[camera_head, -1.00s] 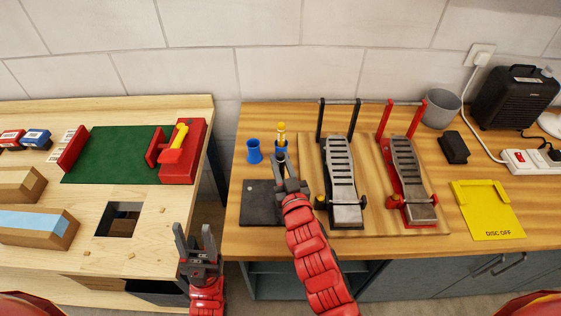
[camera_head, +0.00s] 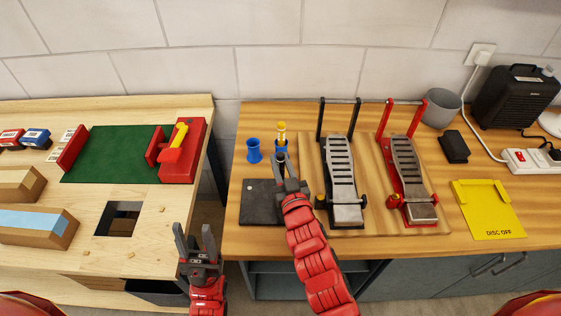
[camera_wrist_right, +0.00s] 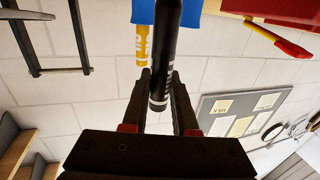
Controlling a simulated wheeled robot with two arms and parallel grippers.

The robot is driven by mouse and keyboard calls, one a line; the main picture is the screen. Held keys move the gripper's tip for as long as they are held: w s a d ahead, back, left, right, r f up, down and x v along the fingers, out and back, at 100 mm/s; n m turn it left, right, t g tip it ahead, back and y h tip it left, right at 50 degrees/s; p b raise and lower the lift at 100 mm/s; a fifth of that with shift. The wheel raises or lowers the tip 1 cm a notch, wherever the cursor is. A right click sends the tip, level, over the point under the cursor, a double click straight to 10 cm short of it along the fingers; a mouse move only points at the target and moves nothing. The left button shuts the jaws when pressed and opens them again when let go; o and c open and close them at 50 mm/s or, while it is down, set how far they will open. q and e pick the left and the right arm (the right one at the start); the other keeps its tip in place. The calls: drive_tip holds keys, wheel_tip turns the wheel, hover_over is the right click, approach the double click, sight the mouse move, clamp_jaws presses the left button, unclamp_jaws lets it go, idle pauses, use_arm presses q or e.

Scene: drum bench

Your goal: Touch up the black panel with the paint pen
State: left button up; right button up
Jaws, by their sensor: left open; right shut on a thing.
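The black panel (camera_head: 263,208) lies flat near the front left of the right bench, with a small pale spot near its upper edge. My right gripper (camera_head: 286,168) is above the bench just behind the panel. In the right wrist view it is shut on a black pen (camera_wrist_right: 167,55) with pale lettering. The pen overlaps a blue holder (camera_wrist_right: 143,10); I cannot tell whether it is still inside. A yellow pen (camera_head: 281,130) stands in the blue holder behind the gripper and also shows in the wrist view (camera_wrist_right: 142,42). My left gripper (camera_head: 195,240) is open and empty.
An empty-looking blue cup (camera_head: 254,151) stands left of the holder. Two pedals (camera_head: 342,180) (camera_head: 412,180) on a wooden board are close to the right. A yellow plate (camera_head: 488,210) lies further right. A gap separates the left bench (camera_head: 95,205).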

sight(281, 154)
drive_tip(key=shift+r+p, duration=1.15)
drive_tip(key=shift+r, duration=1.35)
